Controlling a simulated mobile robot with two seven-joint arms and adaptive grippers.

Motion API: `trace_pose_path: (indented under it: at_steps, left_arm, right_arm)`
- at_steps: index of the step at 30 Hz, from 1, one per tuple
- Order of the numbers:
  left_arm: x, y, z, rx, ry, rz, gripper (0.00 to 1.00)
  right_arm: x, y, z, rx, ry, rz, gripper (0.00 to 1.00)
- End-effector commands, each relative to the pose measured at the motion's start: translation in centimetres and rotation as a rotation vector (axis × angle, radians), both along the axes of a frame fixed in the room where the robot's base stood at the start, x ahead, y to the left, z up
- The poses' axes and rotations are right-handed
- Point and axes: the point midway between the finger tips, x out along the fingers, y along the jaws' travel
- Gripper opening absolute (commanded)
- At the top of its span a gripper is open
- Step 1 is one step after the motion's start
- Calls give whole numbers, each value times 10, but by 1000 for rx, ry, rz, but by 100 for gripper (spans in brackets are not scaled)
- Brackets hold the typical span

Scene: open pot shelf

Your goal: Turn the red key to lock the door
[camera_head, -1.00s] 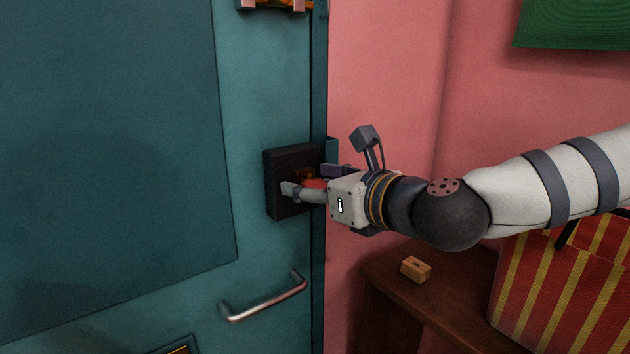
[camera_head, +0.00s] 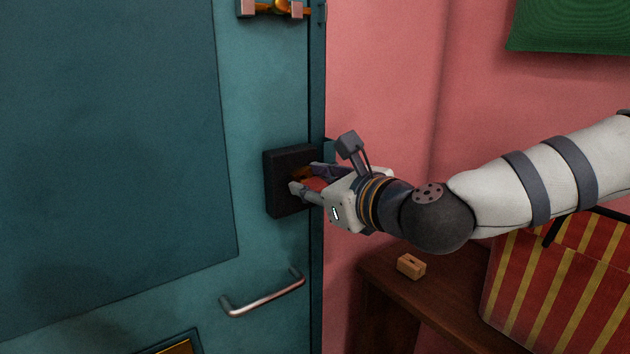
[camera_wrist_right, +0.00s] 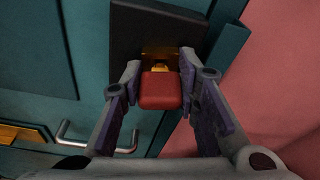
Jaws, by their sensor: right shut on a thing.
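The red key (camera_wrist_right: 160,91) sits in the brass keyhole of the black lock box (camera_head: 282,205) on the teal door (camera_head: 110,130). My right gripper (camera_wrist_right: 160,78) is shut on the key, with one finger on each side of its red head. In the head view the red key (camera_head: 314,184) shows between the fingers of my right gripper (camera_head: 306,180), and the keyhole is mostly hidden. The door rests against its frame as far as I can see. My left gripper is not in view.
A metal door handle (camera_head: 262,296) juts out below the lock, and a brass latch (camera_head: 277,8) is above it. On the right, a wooden bench (camera_head: 440,292) holds a small wooden block (camera_head: 411,266) and a red-and-yellow striped bag (camera_head: 555,290). A pink wall (camera_head: 385,80) stands beside the door.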

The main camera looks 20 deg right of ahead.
Motion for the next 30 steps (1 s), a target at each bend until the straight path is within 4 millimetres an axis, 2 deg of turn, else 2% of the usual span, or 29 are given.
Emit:
trace_pose_path:
  at_steps: [9, 18, 27, 30]
  left_arm:
    - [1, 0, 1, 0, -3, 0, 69]
    - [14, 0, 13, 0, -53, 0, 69]
    - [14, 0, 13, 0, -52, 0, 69]
    - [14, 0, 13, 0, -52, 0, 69]
  right_arm:
    - [0, 0, -1, -22, -7, 0, 9]
    - [-1, 0, 1, -222, -83, 0, 9]
    - [1, 0, -2, -251, -89, 1, 9]
    - [0, 1, -2, -400, -142, 3, 9]
